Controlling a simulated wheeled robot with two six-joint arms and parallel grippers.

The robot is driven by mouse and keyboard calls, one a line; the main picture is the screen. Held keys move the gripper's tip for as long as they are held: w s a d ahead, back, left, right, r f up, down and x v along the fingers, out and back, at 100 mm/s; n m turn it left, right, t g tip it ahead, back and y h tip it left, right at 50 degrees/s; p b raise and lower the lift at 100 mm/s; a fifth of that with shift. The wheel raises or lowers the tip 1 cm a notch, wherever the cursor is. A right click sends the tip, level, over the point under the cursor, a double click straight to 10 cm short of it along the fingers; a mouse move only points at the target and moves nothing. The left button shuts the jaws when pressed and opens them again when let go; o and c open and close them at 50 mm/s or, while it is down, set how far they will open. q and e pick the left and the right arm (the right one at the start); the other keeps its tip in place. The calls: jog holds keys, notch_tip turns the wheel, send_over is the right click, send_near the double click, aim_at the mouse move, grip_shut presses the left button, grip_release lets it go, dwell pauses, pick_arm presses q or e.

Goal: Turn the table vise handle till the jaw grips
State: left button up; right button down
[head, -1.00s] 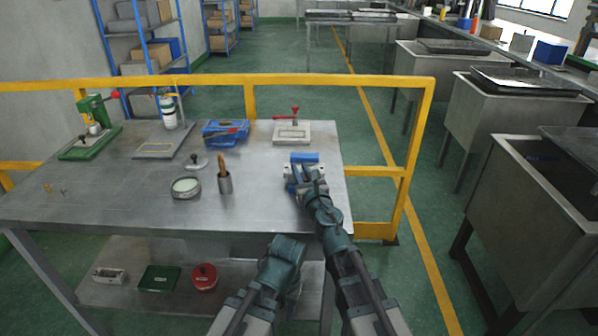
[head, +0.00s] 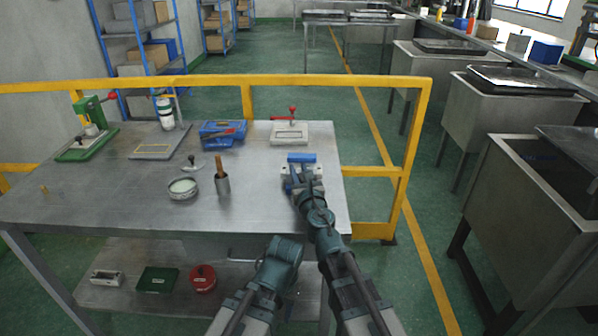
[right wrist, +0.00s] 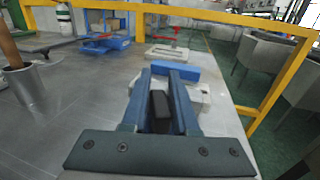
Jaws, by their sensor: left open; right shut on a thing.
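The table vise stands near the right edge of the metal table, with a blue jaw block (head: 302,157) and a pale grey body; the block also shows in the right wrist view (right wrist: 177,70). My right gripper (head: 299,178) is at the near side of the vise. In the right wrist view its two blue-grey fingers (right wrist: 160,98) are shut on a dark piece, the vise handle (right wrist: 160,105). The fingers hide part of the vise, and I cannot tell the jaw gap. My left gripper (head: 283,252) is low at the table's front edge, open, its fingertips hard to make out.
A cup with a wooden-handled tool (head: 222,182), a round dish (head: 183,188) and a blue device (head: 222,133) stand to the left. A grey block with a red handle (head: 290,132) is behind the vise. A yellow rail (head: 380,84) runs behind and right of the table.

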dwell(0.6)
jog(key=c, duration=0.8)
grip_release()
jog(key=shift+s, duration=0.1)
